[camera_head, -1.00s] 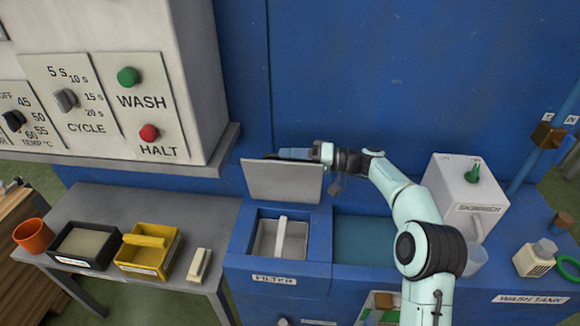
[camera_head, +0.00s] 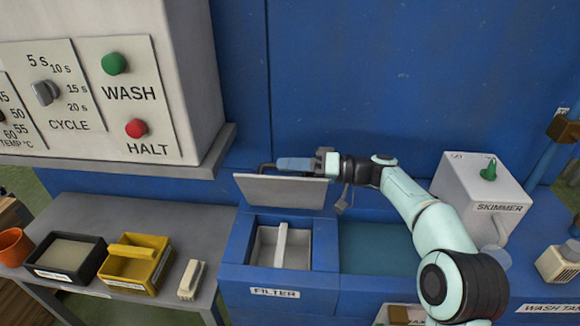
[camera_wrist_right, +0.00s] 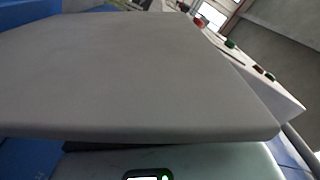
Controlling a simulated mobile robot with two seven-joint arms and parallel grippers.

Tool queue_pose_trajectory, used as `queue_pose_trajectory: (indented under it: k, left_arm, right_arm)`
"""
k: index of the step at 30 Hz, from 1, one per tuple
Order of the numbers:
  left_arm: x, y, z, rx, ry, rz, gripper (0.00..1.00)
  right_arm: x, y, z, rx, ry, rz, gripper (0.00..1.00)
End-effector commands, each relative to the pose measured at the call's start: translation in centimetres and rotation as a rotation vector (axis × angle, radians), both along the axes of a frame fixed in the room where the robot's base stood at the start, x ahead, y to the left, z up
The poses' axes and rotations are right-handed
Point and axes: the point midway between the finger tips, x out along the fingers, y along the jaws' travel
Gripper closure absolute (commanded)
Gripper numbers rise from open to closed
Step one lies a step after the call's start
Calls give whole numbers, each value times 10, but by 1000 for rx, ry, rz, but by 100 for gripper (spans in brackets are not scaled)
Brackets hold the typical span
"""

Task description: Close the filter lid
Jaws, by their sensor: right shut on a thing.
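The grey filter lid (camera_head: 280,191) stands raised and tilted above the filter box (camera_head: 236,264), whose opening shows below it. In the right wrist view the lid (camera_wrist_right: 140,75) fills much of the picture as a broad grey plate. My right gripper (camera_head: 281,164) is at the lid's upper, back side, shut on its dark handle (camera_head: 263,168). The fingertips are partly hidden behind the lid's edge. Inside the filter opening sits a light grey insert with a pale upright bar (camera_head: 281,244). My left gripper is not in view.
The grey skimmer box (camera_head: 477,196) stands right of my right arm, behind the blue wash tank. A side table (camera_head: 150,210) at left holds a black tray (camera_head: 90,270), a yellow tray (camera_head: 162,273) and a pale brush (camera_head: 191,280). The control panel (camera_head: 97,60) overhangs at upper left.

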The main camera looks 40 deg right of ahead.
Motion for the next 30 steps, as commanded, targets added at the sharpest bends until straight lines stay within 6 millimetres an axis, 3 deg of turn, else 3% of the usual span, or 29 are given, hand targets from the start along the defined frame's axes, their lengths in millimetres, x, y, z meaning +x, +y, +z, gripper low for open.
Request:
queue_pose_trajectory:
  k: [5,6,7,20,25,30]
  left_arm:
    - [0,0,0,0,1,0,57]
    - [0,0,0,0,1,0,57]
    - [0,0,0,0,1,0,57]
    - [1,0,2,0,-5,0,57]
    - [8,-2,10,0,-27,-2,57]
    - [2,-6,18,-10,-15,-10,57]
  right_arm:
    - [1,-2,-5,-2,10,-5,100]
    - [1,-2,-5,-2,10,-5,67]
    - [1,-2,-5,-1,9,-5,60]
    - [-4,-7,-1,0,4,-3,60]
    - [-23,-30,0,0,5,-7,60]
    - [-49,-61,0,-2,6,-8,60]
